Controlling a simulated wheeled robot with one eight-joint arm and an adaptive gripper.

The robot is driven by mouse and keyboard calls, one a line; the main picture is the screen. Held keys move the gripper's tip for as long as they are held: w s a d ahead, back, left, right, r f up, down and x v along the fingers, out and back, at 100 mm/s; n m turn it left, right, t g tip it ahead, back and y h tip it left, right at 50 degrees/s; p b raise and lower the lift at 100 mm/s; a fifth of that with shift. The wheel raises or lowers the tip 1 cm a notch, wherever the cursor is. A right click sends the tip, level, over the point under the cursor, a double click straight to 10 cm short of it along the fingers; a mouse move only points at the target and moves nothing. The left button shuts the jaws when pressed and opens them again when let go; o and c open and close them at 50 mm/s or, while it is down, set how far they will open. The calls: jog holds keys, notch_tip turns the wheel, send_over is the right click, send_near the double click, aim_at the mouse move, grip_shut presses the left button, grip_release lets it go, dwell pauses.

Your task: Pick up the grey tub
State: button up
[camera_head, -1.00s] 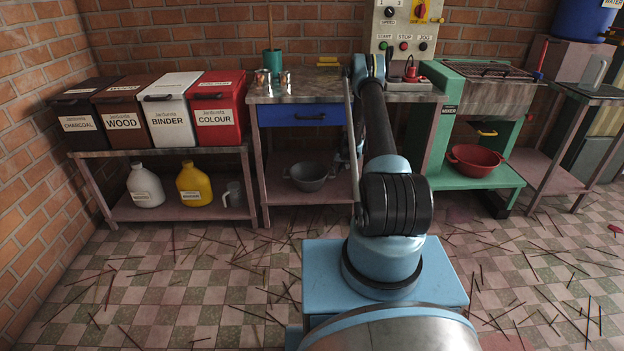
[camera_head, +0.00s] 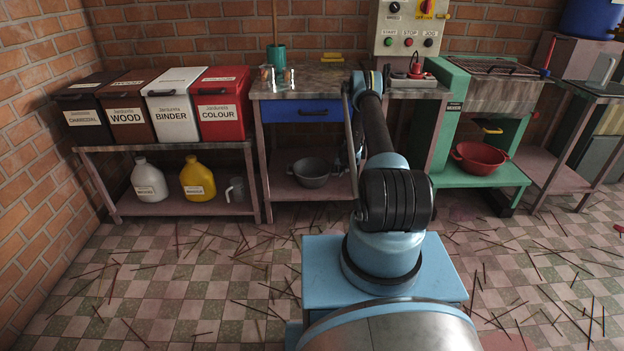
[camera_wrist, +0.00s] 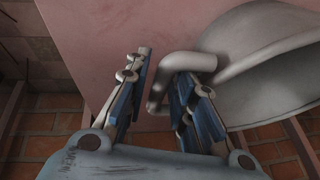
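The grey tub (camera_head: 314,173) stands upright on the lower shelf of the middle table. It is a round bowl with side handles. In the wrist view the tub (camera_wrist: 272,75) fills the right side, with its curved handle (camera_wrist: 189,62) reaching left toward the fingers. My gripper (camera_wrist: 161,68) is open, its two blue-and-grey fingers apart. The handle's bent end lies in the gap between them, nearer the right finger; I cannot tell whether they touch. In the head view my gripper is mostly hidden behind my arm, just right of the tub.
The middle table (camera_head: 335,78) with a blue drawer (camera_head: 305,112) is above the tub, and its legs flank the shelf. A grey jug (camera_head: 236,190) and yellow bottle (camera_head: 197,181) stand on the left shelf. Sticks litter the floor.

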grip_shut()
jog(key=shift+r, duration=0.1)
